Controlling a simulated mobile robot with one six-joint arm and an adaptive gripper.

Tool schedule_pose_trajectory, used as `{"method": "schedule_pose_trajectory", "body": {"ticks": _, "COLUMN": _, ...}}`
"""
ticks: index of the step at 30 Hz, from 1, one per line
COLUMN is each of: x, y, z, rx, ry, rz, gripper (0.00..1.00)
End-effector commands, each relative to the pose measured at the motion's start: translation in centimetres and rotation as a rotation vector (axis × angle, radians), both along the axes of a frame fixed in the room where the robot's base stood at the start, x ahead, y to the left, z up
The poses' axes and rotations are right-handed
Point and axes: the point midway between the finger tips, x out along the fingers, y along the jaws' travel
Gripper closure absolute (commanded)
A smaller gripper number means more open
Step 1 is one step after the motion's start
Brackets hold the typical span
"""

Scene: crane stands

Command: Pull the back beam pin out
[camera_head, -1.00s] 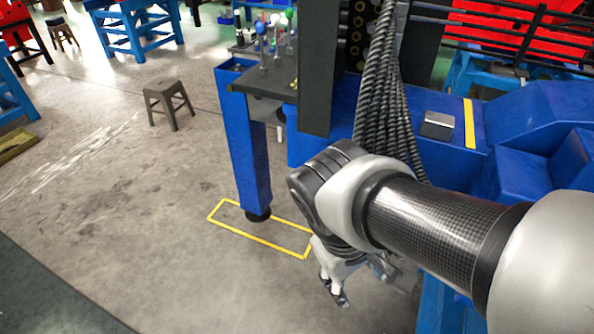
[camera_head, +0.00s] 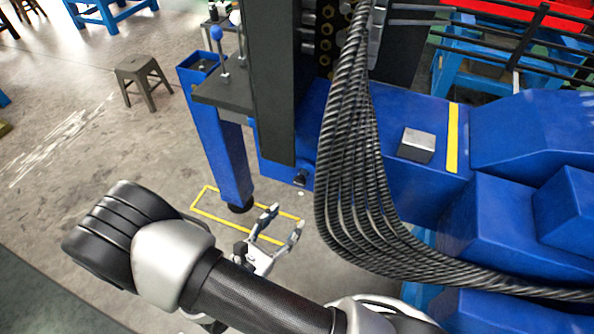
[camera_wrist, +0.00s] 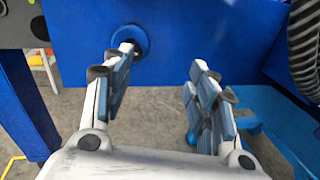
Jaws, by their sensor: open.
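A small dark pin (camera_head: 300,178) sticks out of the side of the blue beam (camera_head: 385,150) in the head view. In the wrist view a round blue collar (camera_wrist: 144,38) sits on the beam's face, with a dark pin (camera_wrist: 127,36) at its middle, partly hidden by my left finger. My gripper (camera_head: 285,221) is open and empty, below and in front of the pin in the head view. In the wrist view my gripper (camera_wrist: 165,62) has its fingers spread, with the left fingertip overlapping the collar and the gap to the right of it. Contact cannot be told.
A thick bundle of black cables (camera_head: 345,150) hangs in front of the beam and sweeps right. A blue leg (camera_head: 222,150) stands at the left inside a yellow floor outline (camera_head: 215,225). A grey stool (camera_head: 140,75) stands farther left. The floor around my gripper is clear.

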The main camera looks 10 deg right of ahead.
Motion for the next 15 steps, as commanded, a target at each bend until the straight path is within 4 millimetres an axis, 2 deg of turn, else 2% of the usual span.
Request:
{"method": "schedule_pose_trajectory", "body": {"ticks": 3, "x": -0.2, "y": 1.6, "z": -1.9, "rx": -0.071, "ry": 0.031, "rz": 0.126, "gripper": 0.47}}
{"method": "schedule_pose_trajectory", "body": {"ticks": 7, "x": -0.2, "y": 2.5, "z": -3.1, "rx": -0.103, "ry": 0.044, "rz": 0.196, "gripper": 0.47}}
{"method": "schedule_pose_trajectory", "body": {"ticks": 11, "x": 0.4, "y": 2.2, "z": -3.4, "rx": -0.11, "ry": 0.047, "rz": 0.21, "gripper": 0.47}}
{"method": "schedule_pose_trajectory", "body": {"ticks": 15, "x": 2.0, "y": 0.9, "z": -3.4, "rx": -0.108, "ry": 0.047, "rz": 0.204, "gripper": 0.47}}
